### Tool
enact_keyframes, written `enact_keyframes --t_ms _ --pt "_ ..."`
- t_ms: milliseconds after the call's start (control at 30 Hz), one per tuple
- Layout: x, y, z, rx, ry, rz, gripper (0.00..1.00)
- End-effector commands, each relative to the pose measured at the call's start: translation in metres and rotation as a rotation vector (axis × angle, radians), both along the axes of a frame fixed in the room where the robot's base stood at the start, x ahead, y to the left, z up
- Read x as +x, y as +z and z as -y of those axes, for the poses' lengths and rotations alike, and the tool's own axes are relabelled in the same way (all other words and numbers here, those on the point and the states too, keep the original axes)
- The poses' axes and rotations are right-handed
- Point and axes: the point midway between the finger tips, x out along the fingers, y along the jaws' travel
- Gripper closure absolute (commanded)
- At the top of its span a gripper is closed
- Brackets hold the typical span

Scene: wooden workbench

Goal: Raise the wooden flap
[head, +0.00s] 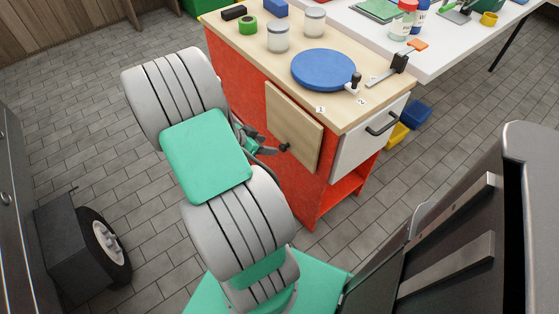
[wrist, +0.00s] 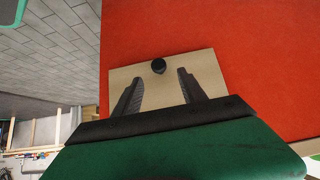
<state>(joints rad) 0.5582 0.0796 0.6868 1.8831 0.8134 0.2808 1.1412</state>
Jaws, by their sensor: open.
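The wooden flap (head: 295,128) is a pale board with a dark round knob (head: 285,147), on the red side of the workbench in the head view. In the wrist view the flap (wrist: 205,66) stands against the red panel, with its knob (wrist: 158,66) near its edge. My gripper (head: 268,148) is beside the flap in the head view, partly hidden by my arm. In the wrist view my gripper (wrist: 158,78) is open, its two dark fingers apart on either side of the knob's line. Nothing shows between the fingers; whether they touch the flap cannot be told.
A white drawer (head: 360,145) with a dark handle is right of the flap. Blue and yellow bins (head: 415,115) stand beyond. Tiled floor lies left.

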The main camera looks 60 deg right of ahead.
Motion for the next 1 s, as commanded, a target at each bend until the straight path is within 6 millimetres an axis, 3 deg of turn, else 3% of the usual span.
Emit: enact_keyframes --t_ms 400,767,1000 --pt "-0.027 -0.048 0.045 -0.012 -0.023 0.002 0.51" --pt "-0.029 -0.054 0.052 -0.01 -0.017 0.003 0.51" --pt "-0.029 -0.054 0.051 -0.01 -0.017 0.003 0.71"
